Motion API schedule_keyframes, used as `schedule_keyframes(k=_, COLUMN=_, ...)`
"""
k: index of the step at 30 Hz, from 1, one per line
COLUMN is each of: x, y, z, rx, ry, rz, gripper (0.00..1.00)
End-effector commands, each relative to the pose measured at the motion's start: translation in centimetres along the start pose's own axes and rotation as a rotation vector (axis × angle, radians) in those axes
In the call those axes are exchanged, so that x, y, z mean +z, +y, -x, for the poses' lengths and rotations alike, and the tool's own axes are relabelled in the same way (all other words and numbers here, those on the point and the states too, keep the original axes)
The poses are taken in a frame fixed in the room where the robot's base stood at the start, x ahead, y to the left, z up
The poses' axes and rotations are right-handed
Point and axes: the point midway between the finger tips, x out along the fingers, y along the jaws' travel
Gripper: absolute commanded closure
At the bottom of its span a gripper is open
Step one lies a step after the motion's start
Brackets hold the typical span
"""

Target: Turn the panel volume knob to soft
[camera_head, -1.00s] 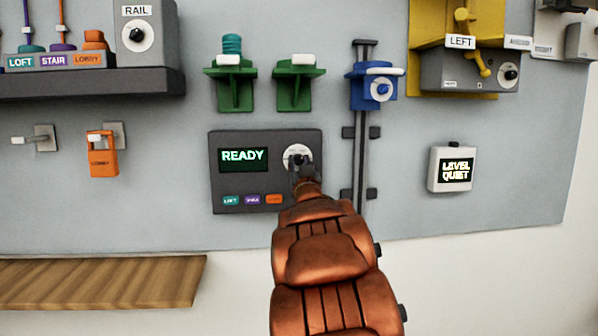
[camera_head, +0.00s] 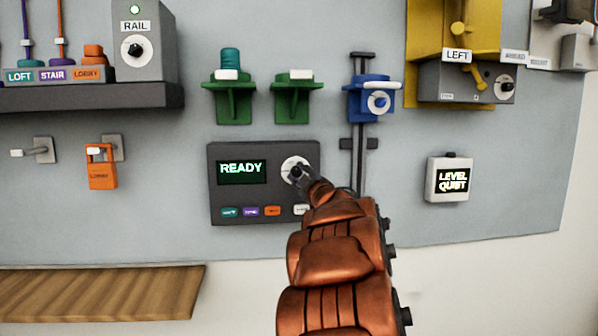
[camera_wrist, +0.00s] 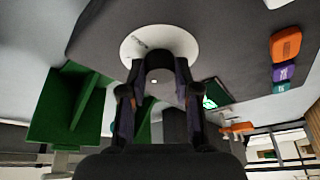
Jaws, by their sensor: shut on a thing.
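The dark grey panel (camera_head: 225,190) is on the wall, with a lit screen (camera_head: 241,169) reading READY. Its volume knob is a dark knob on a round white dial (camera_head: 289,163), at the panel's right side. My gripper (camera_head: 300,178) is at the dial from the lower right. In the wrist view my gripper (camera_wrist: 155,75) has its two fingers shut on the dark knob (camera_wrist: 158,58), in front of the white dial (camera_wrist: 185,45). The fingers hide part of the knob, so its pointing direction cannot be told. A white box (camera_head: 449,180) reads LEVEL QUIET.
Green brackets (camera_head: 236,98) and a blue slider (camera_head: 370,102) on a vertical rail are above and right of the panel. Colored buttons (camera_head: 250,211) line the panel's bottom. An orange padlock-shaped tag (camera_head: 102,174) hangs left. A wooden ledge (camera_head: 100,292) is below left.

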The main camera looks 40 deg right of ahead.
Motion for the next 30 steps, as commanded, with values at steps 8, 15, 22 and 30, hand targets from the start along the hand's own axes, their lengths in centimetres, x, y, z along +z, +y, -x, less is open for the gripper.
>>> schedule_keyframes(k=8, x=-0.09, y=0.34, z=-0.04, rx=-0.075, ry=-0.009, rz=0.199, gripper=1.00)
schedule_keyframes(k=15, x=-0.15, y=0.31, z=-0.06, rx=-0.115, ry=-0.010, rz=0.306, gripper=1.00)
schedule_keyframes(k=22, x=-0.13, y=0.23, z=-0.06, rx=-0.132, ry=-0.011, rz=0.349, gripper=1.00)
schedule_keyframes(k=30, x=-0.14, y=0.19, z=-0.06, rx=-0.134, ry=-0.011, rz=0.357, gripper=1.00)
